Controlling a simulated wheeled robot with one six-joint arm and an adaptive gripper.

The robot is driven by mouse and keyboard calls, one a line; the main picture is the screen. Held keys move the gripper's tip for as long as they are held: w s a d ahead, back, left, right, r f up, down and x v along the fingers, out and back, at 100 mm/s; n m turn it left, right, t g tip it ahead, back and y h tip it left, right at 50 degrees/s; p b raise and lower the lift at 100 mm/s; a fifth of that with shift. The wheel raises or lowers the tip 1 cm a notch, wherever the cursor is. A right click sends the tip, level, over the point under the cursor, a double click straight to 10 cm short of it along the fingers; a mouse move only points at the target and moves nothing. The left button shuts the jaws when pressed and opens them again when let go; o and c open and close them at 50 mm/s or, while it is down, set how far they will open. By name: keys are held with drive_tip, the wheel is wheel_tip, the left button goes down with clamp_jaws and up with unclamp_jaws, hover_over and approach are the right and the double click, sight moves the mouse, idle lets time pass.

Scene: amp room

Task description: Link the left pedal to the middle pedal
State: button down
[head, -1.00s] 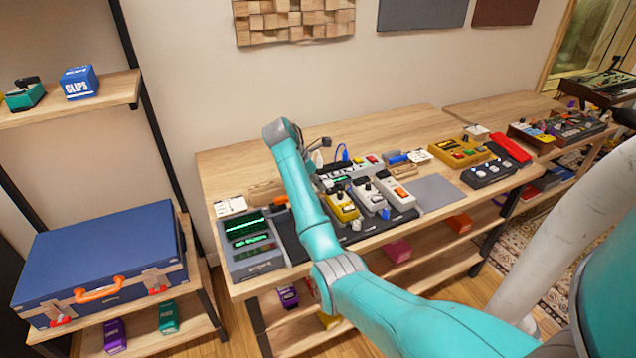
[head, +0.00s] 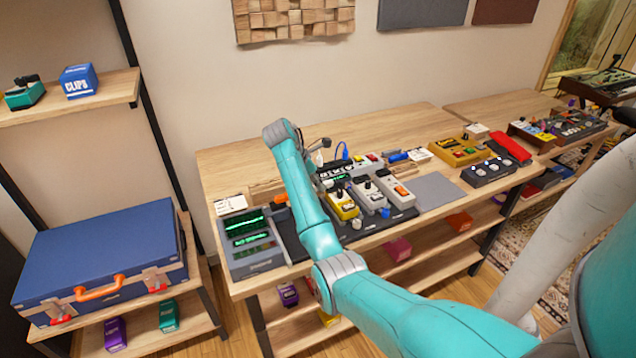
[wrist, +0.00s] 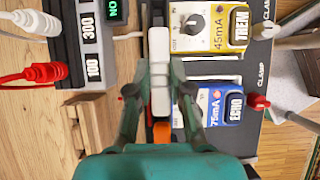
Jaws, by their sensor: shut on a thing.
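The yellow left pedal (head: 342,206) stands on a dark board, with the pale middle pedal (head: 369,197) just right of it. In the wrist view, the yellow pedal (wrist: 188,42) reads TREM and the blue-fronted pedal (wrist: 217,108) reads ECHO. My gripper (wrist: 159,72) is shut on a slim pale piece (wrist: 160,92), held beside the two pedals' edges in this view. Whether the piece touches either pedal cannot be told. In the head view, my arm hides the gripper's fingers.
A third pale pedal with an orange part (head: 398,191) stands to the right. A meter unit with green displays (head: 250,240) is at the table's left; red and white plugs (wrist: 38,72) enter a labelled box. A grey mat (head: 437,189) lies bare to the right.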

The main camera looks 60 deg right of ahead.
drive_tip(key=c, duration=1)
unclamp_jaws()
drive_tip(key=shift+o, duration=0.4)
drive_tip(key=o, duration=0.3)
drive_tip(key=shift+o, duration=0.2)
